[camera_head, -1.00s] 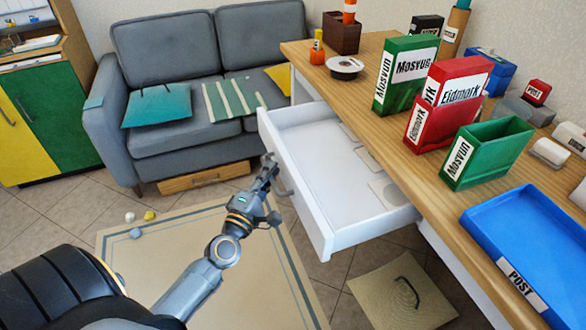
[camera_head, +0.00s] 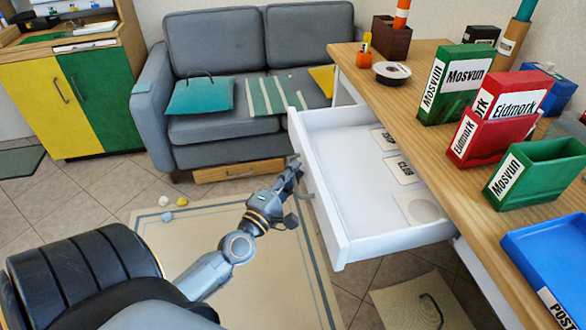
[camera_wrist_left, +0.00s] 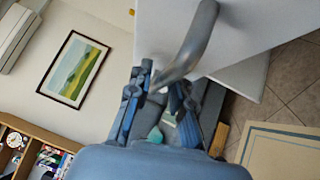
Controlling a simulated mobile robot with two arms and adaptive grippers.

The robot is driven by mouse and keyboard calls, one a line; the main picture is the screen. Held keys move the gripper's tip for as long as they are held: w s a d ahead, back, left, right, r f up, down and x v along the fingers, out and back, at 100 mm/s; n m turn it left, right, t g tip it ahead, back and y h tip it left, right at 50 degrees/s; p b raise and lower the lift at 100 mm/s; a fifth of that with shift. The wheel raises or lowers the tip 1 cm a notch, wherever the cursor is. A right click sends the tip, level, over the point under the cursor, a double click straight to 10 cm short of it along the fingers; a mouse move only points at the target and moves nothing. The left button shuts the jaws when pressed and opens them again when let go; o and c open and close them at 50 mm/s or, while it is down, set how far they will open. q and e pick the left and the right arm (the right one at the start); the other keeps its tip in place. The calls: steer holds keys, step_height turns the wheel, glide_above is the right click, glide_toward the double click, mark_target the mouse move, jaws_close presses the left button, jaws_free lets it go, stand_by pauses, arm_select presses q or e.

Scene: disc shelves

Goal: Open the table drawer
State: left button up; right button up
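The white table drawer (camera_head: 340,250) is pulled well out from under the wooden table (camera_head: 452,205), and its white inside shows. Its grey curved handle (camera_head: 306,192) is on the front face and looms large in the left wrist view (camera_wrist_left: 198,38). My left gripper (camera_head: 292,178) is right at the handle. In the left wrist view its two fingers (camera_wrist_left: 161,84) stand apart on either side of the handle's lower end. A gap shows between them, and I cannot tell whether they touch the handle. My right gripper is not in view.
A grey sofa (camera_head: 225,128) stands behind the drawer. A cabinet with yellow and green doors (camera_head: 95,110) is at the left. Green and red file boxes (camera_head: 455,85) and a blue tray (camera_head: 550,245) are on the table. A beige rug (camera_head: 180,235) covers open floor.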

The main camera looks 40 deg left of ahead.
arm_select(q)
steer(key=s+d+f, duration=0.1)
steer(key=s, duration=1)
steer(key=shift+s+d+f, duration=0.3)
steer(key=shift+s, duration=0.1)
